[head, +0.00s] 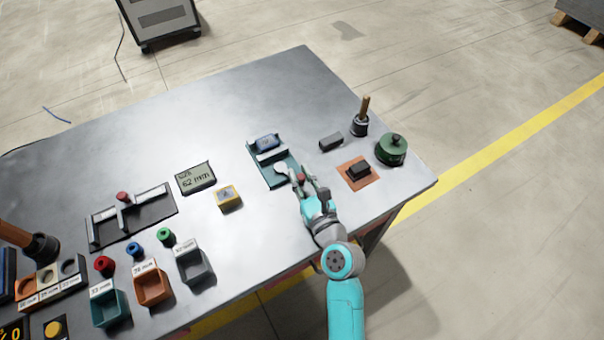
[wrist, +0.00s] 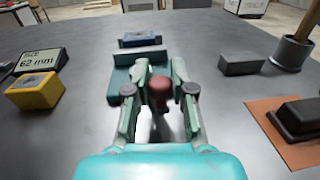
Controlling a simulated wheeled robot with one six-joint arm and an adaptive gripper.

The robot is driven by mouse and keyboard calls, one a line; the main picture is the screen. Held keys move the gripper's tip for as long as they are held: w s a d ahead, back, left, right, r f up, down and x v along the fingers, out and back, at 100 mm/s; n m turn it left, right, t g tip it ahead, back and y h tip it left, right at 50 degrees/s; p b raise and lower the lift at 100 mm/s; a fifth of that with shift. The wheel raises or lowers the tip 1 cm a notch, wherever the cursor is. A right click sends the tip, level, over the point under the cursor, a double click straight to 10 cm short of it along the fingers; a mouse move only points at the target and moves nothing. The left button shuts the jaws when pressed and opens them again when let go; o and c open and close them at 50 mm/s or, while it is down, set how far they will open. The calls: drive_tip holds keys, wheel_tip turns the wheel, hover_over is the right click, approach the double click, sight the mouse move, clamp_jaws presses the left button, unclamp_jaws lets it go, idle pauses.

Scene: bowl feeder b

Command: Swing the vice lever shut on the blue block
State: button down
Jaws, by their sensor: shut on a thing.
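The vice (head: 261,166) has a teal base and stands near the middle right of the table. The blue block (head: 266,141) lies in it at the far end, beside a grey jaw bar; it also shows in the wrist view (wrist: 140,41). My gripper (head: 303,181) is at the near right side of the vice. In the wrist view its fingers (wrist: 160,92) are closed around the red knob of the lever (wrist: 161,88). The rest of the lever is mostly hidden by my gripper. I cannot tell whether the jaw touches the block.
Right of the vice are a dark grey block (head: 331,142), a pot with a wooden handle (head: 360,122), a green round container (head: 391,150) and a black piece on an orange mat (head: 358,172). Left are a yellow box (head: 229,197) and a 62 mm display (head: 195,178).

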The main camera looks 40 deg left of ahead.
drive_tip(key=c, duration=1)
unclamp_jaws()
drive_tip(key=v, duration=1.2)
drive_tip(key=shift+s, duration=0.1)
